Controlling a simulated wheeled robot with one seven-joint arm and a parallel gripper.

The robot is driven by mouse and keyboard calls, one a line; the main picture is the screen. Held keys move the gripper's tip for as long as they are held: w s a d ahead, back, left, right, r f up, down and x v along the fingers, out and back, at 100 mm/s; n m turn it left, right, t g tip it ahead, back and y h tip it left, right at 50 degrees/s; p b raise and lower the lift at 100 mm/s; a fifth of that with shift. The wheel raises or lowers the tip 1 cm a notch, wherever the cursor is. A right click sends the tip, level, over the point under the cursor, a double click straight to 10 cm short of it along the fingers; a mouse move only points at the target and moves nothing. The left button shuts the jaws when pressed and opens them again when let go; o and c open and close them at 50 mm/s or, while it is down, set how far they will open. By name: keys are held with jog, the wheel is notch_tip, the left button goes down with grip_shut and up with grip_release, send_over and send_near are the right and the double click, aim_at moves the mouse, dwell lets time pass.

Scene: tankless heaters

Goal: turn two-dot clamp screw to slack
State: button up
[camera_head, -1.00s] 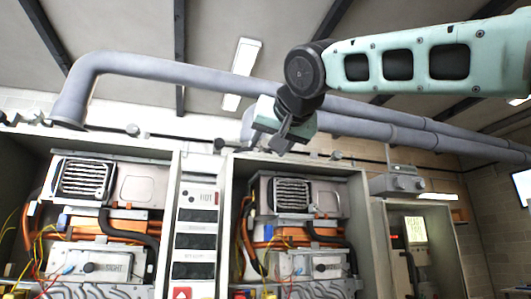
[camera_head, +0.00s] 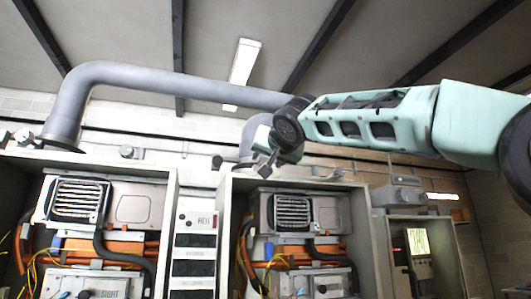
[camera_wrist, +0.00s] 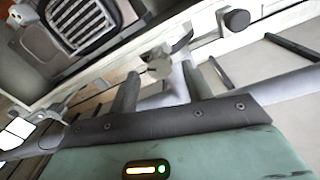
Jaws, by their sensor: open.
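My gripper (camera_head: 264,161) is open and empty, in front of the top edge of the middle heater cabinet (camera_head: 290,183). In the wrist view my gripper's two dark fingers (camera_wrist: 160,85) stand apart. A pale round knob-like fitting (camera_wrist: 159,65) shows between and beyond them; I cannot tell how far away it is. A black round knob (camera_wrist: 236,20) is farther right on a pale block. No dot marks can be made out, so I cannot tell which fitting is the two-dot clamp screw.
A left heater cabinet (camera_head: 167,190) stands open, with wires and orange pipes inside. A label panel (camera_head: 194,240) stands between the cabinets. A thick grey pipe (camera_head: 150,80) runs above. A smaller cabinet (camera_head: 452,230) is at right. Open space lies below my arm.

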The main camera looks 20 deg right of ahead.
jog(key=shift+w+p, duration=0.6)
jog(key=shift+w, duration=1.15)
jog(key=c, duration=1)
jog(key=shift+o, duration=0.2)
